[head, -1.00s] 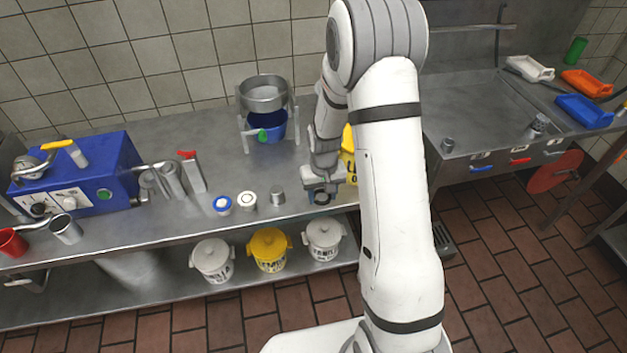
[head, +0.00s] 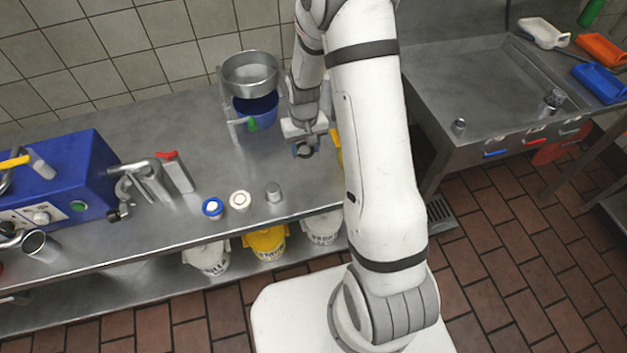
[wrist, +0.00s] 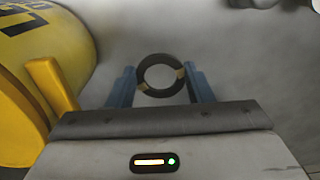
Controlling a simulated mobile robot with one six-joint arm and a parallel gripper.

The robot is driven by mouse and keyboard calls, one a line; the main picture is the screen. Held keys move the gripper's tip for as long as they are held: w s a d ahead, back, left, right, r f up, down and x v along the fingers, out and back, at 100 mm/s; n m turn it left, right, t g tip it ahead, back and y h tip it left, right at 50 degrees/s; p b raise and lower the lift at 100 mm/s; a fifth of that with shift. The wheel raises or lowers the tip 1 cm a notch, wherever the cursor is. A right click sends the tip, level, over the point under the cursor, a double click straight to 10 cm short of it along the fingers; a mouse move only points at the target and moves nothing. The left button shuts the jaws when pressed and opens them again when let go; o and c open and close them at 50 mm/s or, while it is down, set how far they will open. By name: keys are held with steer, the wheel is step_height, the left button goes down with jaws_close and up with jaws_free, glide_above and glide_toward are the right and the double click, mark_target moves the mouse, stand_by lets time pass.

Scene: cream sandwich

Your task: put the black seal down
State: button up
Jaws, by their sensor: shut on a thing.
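The black seal (wrist: 160,58) is a dark ring seen in the wrist view between the two blue fingers of my gripper (wrist: 160,82). My gripper is shut on it, one finger on each side. In the head view my gripper (head: 304,151) is over the steel counter (head: 180,117), right of the pot stand, with the seal a small dark shape at its tip. I cannot tell whether the seal touches the counter.
A yellow container (wrist: 40,45) is close on the left in the wrist view. A sieve stand over a blue bucket (head: 257,107) is left of my gripper. A small metal cylinder (head: 273,192), white-topped part (head: 240,200) and blue-rimmed part (head: 213,208) line the counter's front edge.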

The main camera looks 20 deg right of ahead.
steer(key=shift+s+d+r, duration=0.15)
steer(key=shift+s+d, duration=0.05)
steer(key=s+r+m+b, duration=0.2)
steer(key=s+r+m, duration=0.2)
steer(key=s, duration=0.3)
glide_above(315, 189)
steer(key=shift+m, duration=0.4)
step_height(315, 189, down, 5)
steer(key=shift+f+p, duration=0.3)
steer(key=shift+f, duration=2.1)
steer(key=shift+f+b, duration=0.65)
steer(key=shift+b, duration=0.05)
steer(key=o, duration=1)
